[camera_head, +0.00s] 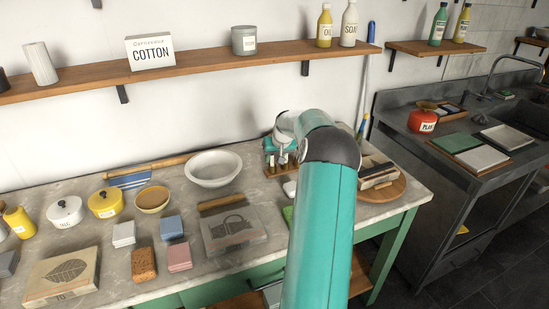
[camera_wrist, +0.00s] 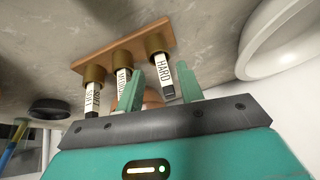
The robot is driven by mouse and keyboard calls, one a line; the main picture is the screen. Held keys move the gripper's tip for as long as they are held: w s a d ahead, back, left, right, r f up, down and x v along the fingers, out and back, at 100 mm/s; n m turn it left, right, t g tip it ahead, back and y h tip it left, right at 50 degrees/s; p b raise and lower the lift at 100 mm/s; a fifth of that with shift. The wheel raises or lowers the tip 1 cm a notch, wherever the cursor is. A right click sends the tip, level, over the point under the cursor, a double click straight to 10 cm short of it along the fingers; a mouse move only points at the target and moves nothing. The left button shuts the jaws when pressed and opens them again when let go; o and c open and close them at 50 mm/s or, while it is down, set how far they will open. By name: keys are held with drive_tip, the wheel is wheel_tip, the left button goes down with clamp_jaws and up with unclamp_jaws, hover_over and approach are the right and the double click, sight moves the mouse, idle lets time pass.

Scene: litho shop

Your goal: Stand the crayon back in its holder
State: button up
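The crayon holder is a small wooden block (camera_wrist: 108,45) with three brass cups. It also shows in the head view (camera_head: 275,173), partly behind my gripper. The wrist view is upside down. Three white-labelled crayons show at the cups: SOFT (camera_wrist: 91,98), MEDIUM (camera_wrist: 123,84) and HARD (camera_wrist: 161,69). Each seems to have one end in its cup. HARD has a dark free end and leans slightly. My gripper (camera_wrist: 160,88) is open, with one finger on each side of the HARD crayon and small gaps visible. The cups' insides are hidden.
A white bowl (camera_head: 213,168) stands left of the holder. A round wooden board (camera_head: 388,190) with blocks is to the right. A printed stone slab (camera_head: 233,231) lies in front. A wall shelf (camera_head: 190,69) runs above the bench.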

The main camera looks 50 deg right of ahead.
drive_tip(key=v, duration=1.3)
drive_tip(key=shift+r, duration=0.3)
drive_tip(key=shift+a, duration=0.1)
drive_tip(key=w+a+r+n, duration=0.1)
drive_tip(key=a+r, duration=0.2)
drive_tip(key=a, duration=0.7)
drive_tip(key=w+a+r+n, duration=0.1)
drive_tip(key=a+r+n, duration=0.15)
drive_tip(key=a, duration=0.85)
drive_tip(key=w+a+r+n, duration=0.1)
drive_tip(key=a+r, duration=0.2)
drive_tip(key=a, duration=0.7)
drive_tip(key=s+a+f+n+y, duration=0.1)
drive_tip(key=s+a+f, duration=0.1)
drive_tip(key=s+a, duration=0.7)
drive_tip(key=s+a+f+n+y, duration=0.1)
drive_tip(key=s+a+n, duration=0.1)
drive_tip(key=s+a, duration=0.7)
drive_tip(key=a, duration=0.6)
drive_tip(key=shift+s+f+t, duration=0.25)
drive_tip(key=shift+f+t, duration=0.1)
drive_tip(key=shift+t, duration=0.05)
drive_tip(key=shift+n, duration=0.25)
